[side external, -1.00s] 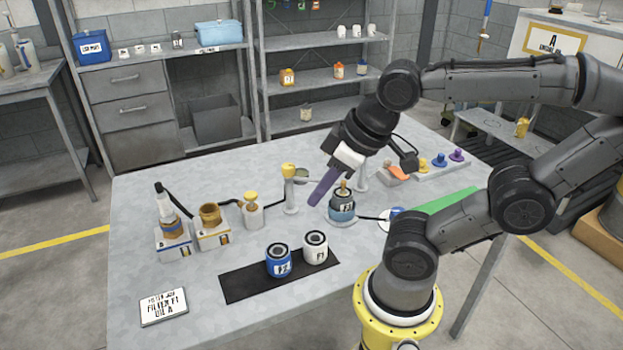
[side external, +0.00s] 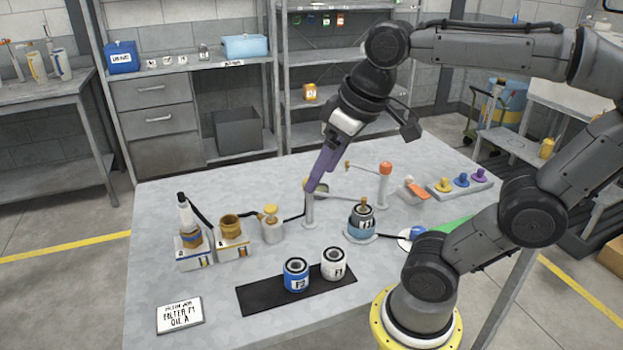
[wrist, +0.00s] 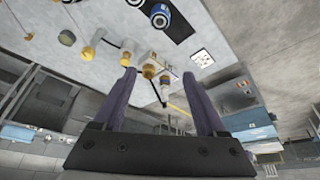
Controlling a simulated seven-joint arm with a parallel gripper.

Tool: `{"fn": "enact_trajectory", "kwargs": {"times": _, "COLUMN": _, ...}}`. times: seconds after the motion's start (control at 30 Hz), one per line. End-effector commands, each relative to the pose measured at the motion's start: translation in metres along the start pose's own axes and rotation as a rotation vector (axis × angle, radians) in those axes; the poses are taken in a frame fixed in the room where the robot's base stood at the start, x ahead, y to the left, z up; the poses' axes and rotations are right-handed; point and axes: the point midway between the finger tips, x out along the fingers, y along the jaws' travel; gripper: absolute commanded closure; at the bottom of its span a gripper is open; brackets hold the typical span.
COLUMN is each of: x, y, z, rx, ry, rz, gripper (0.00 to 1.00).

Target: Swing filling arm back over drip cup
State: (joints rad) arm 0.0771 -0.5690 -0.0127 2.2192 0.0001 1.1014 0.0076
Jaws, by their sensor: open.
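A small shallow cup, likely the drip cup (side external: 322,184), shows partly behind my gripper's finger. My gripper (side external: 312,188) points down with its purple fingers overlapping the post top in the side view. Whether they touch it cannot be told. In the wrist view my gripper (wrist: 158,75) has its fingers wide apart with nothing held between them. The post's top is hidden in the side view.
An orange-topped post (side external: 385,185) with a side rod stands right. A pump (side external: 271,224), an amber jar (side external: 231,230) and a bottle (side external: 188,222) stand left. Blue (side external: 296,275) and white (side external: 333,264) filters stand on a black mat in front.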

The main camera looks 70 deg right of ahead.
Motion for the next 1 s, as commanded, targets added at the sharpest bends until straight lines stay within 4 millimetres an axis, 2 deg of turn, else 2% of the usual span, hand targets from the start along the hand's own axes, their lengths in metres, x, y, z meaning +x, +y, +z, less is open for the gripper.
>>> {"fn": "enact_trajectory", "kwargs": {"times": 0.03, "x": -0.002, "y": 0.008, "z": -0.017, "rx": 0.034, "ry": -0.028, "rz": 0.014, "gripper": 0.27}}
{"fn": "enact_trajectory", "kwargs": {"times": 0.13, "x": -0.003, "y": 0.025, "z": -0.047, "rx": 0.100, "ry": -0.081, "rz": 0.038, "gripper": 0.27}}
{"fn": "enact_trajectory", "kwargs": {"times": 0.3, "x": 0.011, "y": 0.070, "z": -0.094, "rx": 0.230, "ry": -0.179, "rz": 0.075, "gripper": 0.27}}
{"fn": "enact_trajectory", "kwargs": {"times": 0.5, "x": 0.044, "y": 0.138, "z": -0.127, "rx": 0.389, "ry": -0.288, "rz": 0.104, "gripper": 0.27}}
{"fn": "enact_trajectory", "kwargs": {"times": 0.6, "x": 0.063, "y": 0.169, "z": -0.131, "rx": 0.454, "ry": -0.327, "rz": 0.111, "gripper": 0.27}}
{"fn": "enact_trajectory", "kwargs": {"times": 0.7, "x": 0.080, "y": 0.192, "z": -0.127, "rx": 0.503, "ry": -0.361, "rz": 0.114, "gripper": 0.27}}
{"fn": "enact_trajectory", "kwargs": {"times": 0.83, "x": 0.091, "y": 0.206, "z": -0.117, "rx": 0.542, "ry": -0.394, "rz": 0.113, "gripper": 0.27}}
{"fn": "enact_trajectory", "kwargs": {"times": 1.0, "x": 0.102, "y": 0.207, "z": -0.111, "rx": 0.547, "ry": -0.396, "rz": 0.113, "gripper": 0.27}}
